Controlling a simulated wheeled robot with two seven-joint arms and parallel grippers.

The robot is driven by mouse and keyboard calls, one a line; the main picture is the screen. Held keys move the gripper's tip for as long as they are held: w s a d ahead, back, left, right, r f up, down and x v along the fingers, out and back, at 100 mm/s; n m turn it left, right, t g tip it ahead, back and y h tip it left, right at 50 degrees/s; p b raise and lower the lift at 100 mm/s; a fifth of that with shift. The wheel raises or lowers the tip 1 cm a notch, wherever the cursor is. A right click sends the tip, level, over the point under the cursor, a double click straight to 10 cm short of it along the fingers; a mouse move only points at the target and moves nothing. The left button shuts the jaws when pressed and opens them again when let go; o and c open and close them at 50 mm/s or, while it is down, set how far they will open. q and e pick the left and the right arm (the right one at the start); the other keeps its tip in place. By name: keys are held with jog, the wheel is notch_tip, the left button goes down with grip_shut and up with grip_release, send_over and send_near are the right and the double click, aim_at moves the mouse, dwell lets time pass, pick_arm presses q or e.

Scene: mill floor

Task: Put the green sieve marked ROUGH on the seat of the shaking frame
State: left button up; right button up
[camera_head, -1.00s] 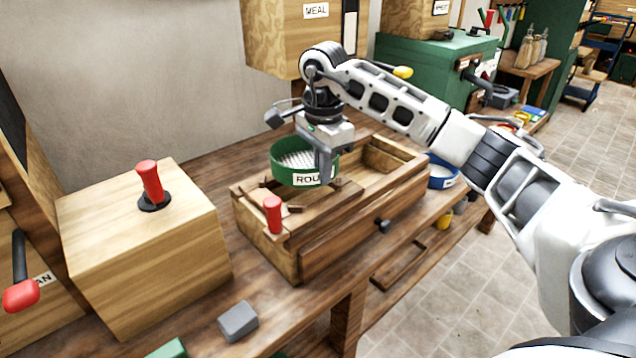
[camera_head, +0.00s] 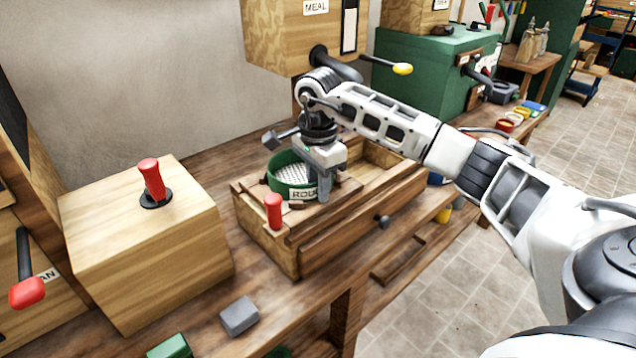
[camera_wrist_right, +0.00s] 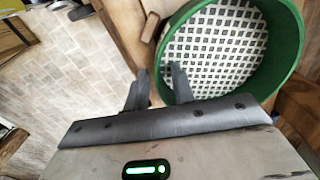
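The green sieve (camera_head: 280,184) marked ROUGH, its label partly hidden by a finger, rests level in the left part of the wooden shaking frame (camera_head: 335,242). Its pale mesh faces up in the right wrist view (camera_wrist_right: 215,45). The seat beneath it is mostly hidden. My right gripper (camera_head: 318,188) is down at the sieve's near right rim. In the wrist view its fingers (camera_wrist_right: 158,80) stand apart at the rim, and I see no firm grip. My left gripper is not in view.
A red handle (camera_head: 273,212) stands at the frame's near left corner. A wooden box with a red lever (camera_head: 150,180) is to the left. A grey block (camera_head: 239,316) lies in front.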

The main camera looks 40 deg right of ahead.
jog(key=shift+r, duration=0.6)
notch_tip(320, 180, up, 11)
jog(key=shift+b, duration=0.3)
jog(key=shift+s, duration=0.1)
